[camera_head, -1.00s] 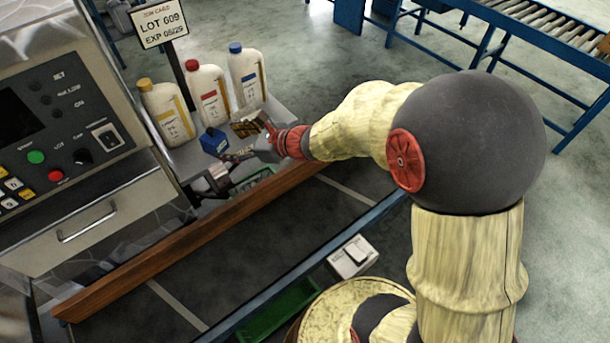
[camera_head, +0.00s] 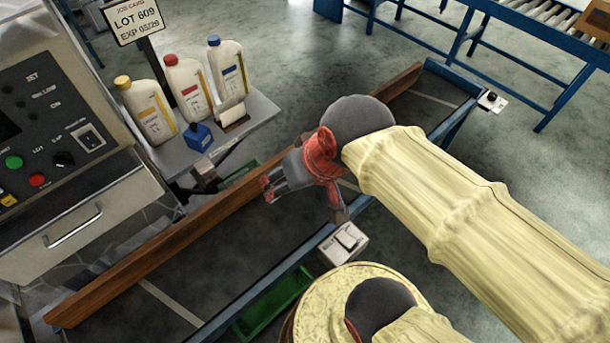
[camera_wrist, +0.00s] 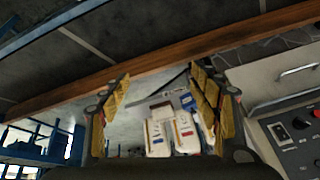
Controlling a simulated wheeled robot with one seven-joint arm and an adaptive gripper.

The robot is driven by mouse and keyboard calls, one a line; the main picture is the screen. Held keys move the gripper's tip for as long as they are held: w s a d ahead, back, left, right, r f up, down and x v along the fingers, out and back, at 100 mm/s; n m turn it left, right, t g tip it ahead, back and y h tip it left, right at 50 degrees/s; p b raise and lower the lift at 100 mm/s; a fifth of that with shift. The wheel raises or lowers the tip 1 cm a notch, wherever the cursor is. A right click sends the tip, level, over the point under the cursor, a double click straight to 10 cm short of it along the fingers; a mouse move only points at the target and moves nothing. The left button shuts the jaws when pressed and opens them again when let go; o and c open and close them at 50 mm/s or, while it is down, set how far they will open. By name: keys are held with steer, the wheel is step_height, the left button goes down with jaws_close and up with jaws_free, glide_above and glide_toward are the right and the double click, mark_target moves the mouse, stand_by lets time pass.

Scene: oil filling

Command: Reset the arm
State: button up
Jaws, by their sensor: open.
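My gripper (camera_head: 272,188) is open and empty, held above the dark conveyor belt (camera_head: 245,232) in the head view. In the wrist view my gripper (camera_wrist: 160,98) shows two yellow-padded fingers spread wide, nothing between them up close. Three white bottles stand upright on a grey shelf: yellow-capped (camera_head: 149,110), red-capped (camera_head: 190,88) and blue-capped (camera_head: 228,68). A small blue container (camera_head: 198,138) stands in front of them, beside a small holder (camera_head: 233,118). My gripper is apart from all of these. The bottles (camera_wrist: 187,133) appear upside down in the wrist view.
A control panel (camera_head: 60,120) with a drawer stands at left. A sign (camera_head: 133,20) reads LOT 609. A wooden rail (camera_head: 190,230) edges the belt. A white switch box (camera_head: 345,243) sits on the near frame. A roller conveyor (camera_head: 510,20) is at back right.

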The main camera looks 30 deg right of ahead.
steer(key=shift+s+d+r+n+h, duration=0.2)
steer(key=shift+d+n+h, duration=0.1)
steer(key=shift+d, duration=0.3)
steer(key=shift+s+d+r+n+h, duration=0.2)
steer(key=shift+d+n+h, duration=0.1)
steer(key=shift+d, duration=0.25)
stand_by(1.6)
